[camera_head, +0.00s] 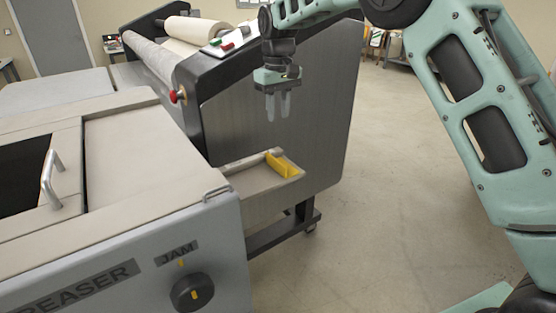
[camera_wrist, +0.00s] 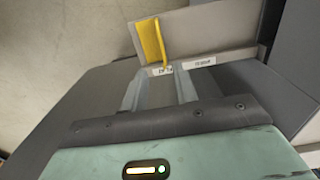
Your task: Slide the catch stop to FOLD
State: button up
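The yellow catch stop (camera_head: 283,165) stands near the outer right end of a small grey tray (camera_head: 252,180) on the machine's side. In the wrist view the catch stop (camera_wrist: 151,42) shows just beyond the fingertips, toward the left of the tray (camera_wrist: 210,32). Two white labels sit on the tray's near edge. The left label (camera_wrist: 160,70) is partly covered by a finger; the right label (camera_wrist: 199,62) is too small to read surely. My gripper (camera_head: 278,112) hangs fingers down above the catch stop, with a gap between its fingers and nothing held. Its fingers (camera_wrist: 160,74) also show apart in the wrist view.
The laminator's large grey side panel (camera_head: 320,110) rises behind the tray. A creaser cabinet (camera_head: 130,230) with a JAM knob (camera_head: 192,293) and a metal handle (camera_head: 51,180) fills the left front. A red knob (camera_head: 176,96) sticks out left. Open floor (camera_head: 390,200) lies to the right.

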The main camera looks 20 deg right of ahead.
aim_at(277, 161)
notch_tip(277, 161, down, 16)
jog(key=p, duration=0.2)
jog(key=shift+f+p, duration=0.15)
jog(key=shift+p, duration=0.25)
grip_shut()
jog(key=shift+s+a, duration=0.1)
jog(key=shift+a, duration=0.05)
